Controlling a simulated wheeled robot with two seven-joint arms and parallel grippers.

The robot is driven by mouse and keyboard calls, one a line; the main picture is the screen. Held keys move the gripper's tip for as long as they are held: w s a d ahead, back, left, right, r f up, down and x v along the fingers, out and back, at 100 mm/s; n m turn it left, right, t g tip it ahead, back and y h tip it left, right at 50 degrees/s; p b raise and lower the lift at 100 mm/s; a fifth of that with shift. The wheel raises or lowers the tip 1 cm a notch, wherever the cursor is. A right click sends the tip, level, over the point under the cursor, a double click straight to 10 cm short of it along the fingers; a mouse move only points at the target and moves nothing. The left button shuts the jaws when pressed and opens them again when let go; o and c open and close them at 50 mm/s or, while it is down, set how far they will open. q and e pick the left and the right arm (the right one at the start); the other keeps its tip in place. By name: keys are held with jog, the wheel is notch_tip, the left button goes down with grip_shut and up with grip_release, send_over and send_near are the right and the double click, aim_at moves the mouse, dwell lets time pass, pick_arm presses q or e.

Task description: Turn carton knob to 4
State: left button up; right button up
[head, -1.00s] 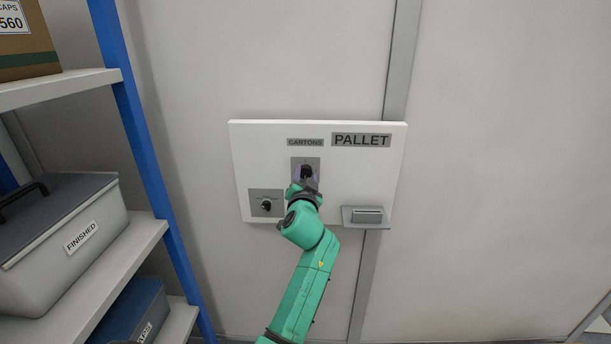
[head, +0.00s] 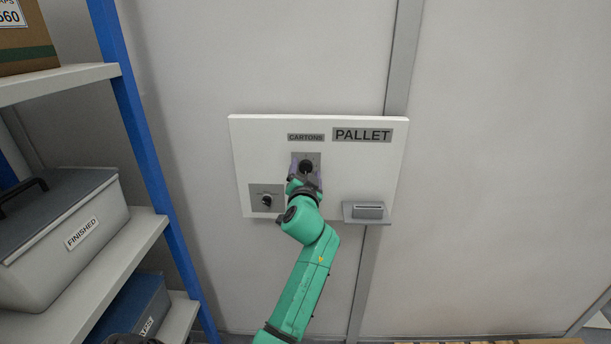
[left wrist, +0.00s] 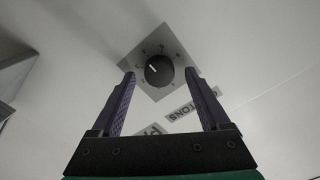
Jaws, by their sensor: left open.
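The carton knob (head: 306,167) is a round black dial with a pale pointer line, on a grey square plate under the CARTONS label (head: 306,137). In the left wrist view the knob (left wrist: 159,70) sits just beyond my open fingertips, between their lines. My right gripper is not in view.
The white panel (head: 350,190) also carries a PALLET label (head: 363,135), a smaller knob (head: 266,201) at lower left and a grey holder (head: 367,211) at lower right. The wall right is clear.

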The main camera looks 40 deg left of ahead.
pick_arm(q)
jog(key=b+v, duration=0.4)
jog(key=v, duration=1)
jog(key=shift+s, duration=0.15)
jog(key=shift+d, duration=0.1)
jog(key=shift+f, duration=0.1)
